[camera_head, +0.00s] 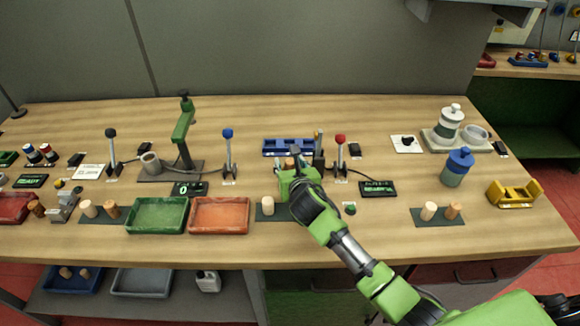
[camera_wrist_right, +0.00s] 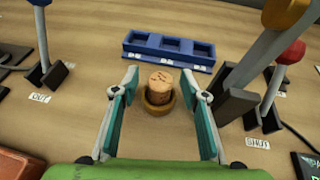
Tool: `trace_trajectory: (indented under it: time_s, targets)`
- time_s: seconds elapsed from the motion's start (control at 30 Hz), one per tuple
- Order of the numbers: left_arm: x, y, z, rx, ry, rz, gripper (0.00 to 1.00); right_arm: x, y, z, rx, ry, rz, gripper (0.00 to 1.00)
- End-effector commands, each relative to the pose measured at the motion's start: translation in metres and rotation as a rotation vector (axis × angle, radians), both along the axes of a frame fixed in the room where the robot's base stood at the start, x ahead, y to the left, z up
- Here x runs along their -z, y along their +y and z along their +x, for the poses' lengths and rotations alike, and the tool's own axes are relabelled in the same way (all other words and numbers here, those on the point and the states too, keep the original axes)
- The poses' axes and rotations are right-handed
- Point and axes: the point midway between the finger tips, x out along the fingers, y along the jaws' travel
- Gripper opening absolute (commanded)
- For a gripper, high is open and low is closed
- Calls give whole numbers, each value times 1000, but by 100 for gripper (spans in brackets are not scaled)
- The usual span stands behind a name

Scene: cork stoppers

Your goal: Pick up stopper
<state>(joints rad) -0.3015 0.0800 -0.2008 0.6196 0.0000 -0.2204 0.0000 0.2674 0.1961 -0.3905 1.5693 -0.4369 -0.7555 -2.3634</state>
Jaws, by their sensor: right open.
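A brown cork stopper (camera_wrist_right: 160,82) stands upright in a round tan ring or holder (camera_wrist_right: 158,104) on the table in the right wrist view. In the head view the stopper (camera_head: 289,163) shows small, just beyond my right gripper (camera_head: 290,172). My right gripper (camera_wrist_right: 159,90) is open, with a teal-padded finger on each side of the stopper. I see a gap on both sides, so the fingers do not touch it. Other pale and brown stoppers stand on dark mats, such as a pale one (camera_head: 268,206) left of my right gripper. My left gripper is not in view.
A blue compartment tray (camera_wrist_right: 170,48) lies behind the stopper. A red-knobbed lever (camera_head: 340,150) and a dark post stand close on the right, and a blue-knobbed lever (camera_head: 228,150) on the left. Green (camera_head: 157,230) and orange (camera_head: 219,230) trays lie front left.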

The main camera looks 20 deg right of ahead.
Motion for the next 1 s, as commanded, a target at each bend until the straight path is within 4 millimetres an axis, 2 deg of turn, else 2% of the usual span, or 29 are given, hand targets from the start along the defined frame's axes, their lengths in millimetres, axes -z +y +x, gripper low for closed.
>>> trace_trajectory:
  time_s: [0.13, 0.23, 0.27, 0.73, 0.93, 1.0]
  targets:
    - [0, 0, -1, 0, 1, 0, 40, 0, 0, 0, 0, -1, 0, 38]
    - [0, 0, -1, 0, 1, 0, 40, 0, 0, 0, 0, 0, 0, 17]
    - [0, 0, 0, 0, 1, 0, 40, 0, 0, 0, 0, 0, 0, 12]
    - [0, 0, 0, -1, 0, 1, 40, -6, 0, 0, -1, -3, 0, 12]
    - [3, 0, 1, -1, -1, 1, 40, -33, -1, 1, -1, -8, -3, 12]
    - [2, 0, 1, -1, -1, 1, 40, -44, 4, -7, -2, -6, 1, 12]
